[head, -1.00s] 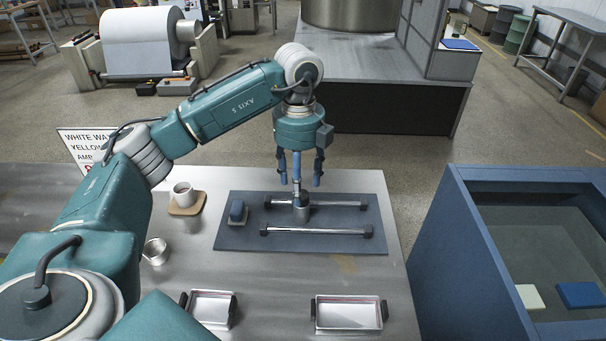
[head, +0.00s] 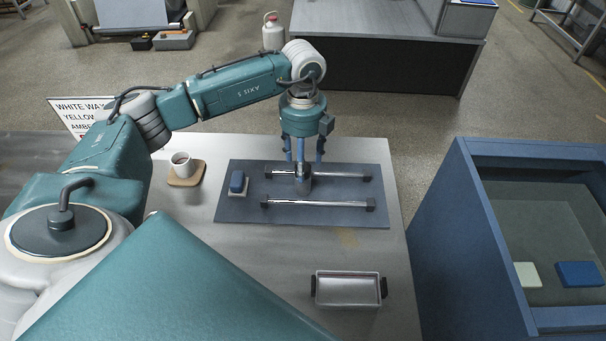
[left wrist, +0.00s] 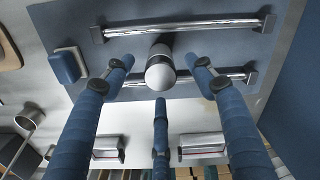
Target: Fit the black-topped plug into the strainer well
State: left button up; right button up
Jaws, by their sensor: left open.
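My left gripper (head: 304,158) is open, fingers pointing down just above a small metal cylinder (head: 304,184) standing on the dark mat (head: 240,212). In the left wrist view its spread fingers (left wrist: 159,74) surround the cylinder (left wrist: 160,72) in the picture without visible contact. The cylinder has a rounded silver top and a darker body, and stands between two metal bars (head: 315,204). I cannot make out a black-topped plug or a strainer well for certain. A small metal cup with a handle (left wrist: 30,119) shows in the left wrist view. My right gripper is not in view.
A blue block on a pale base (head: 238,183) lies on the mat's left. A mug (head: 182,165) stands on a coaster left of the mat. A metal tray (head: 348,289) sits in front. A deep blue bin (head: 455,235) stands right of the table.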

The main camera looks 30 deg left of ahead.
pick_arm(q)
jog(key=shift+s+f, duration=0.1)
jog(key=shift+f, duration=1.25)
jog(key=c, duration=1.4)
jog(key=shift+r, duration=0.1)
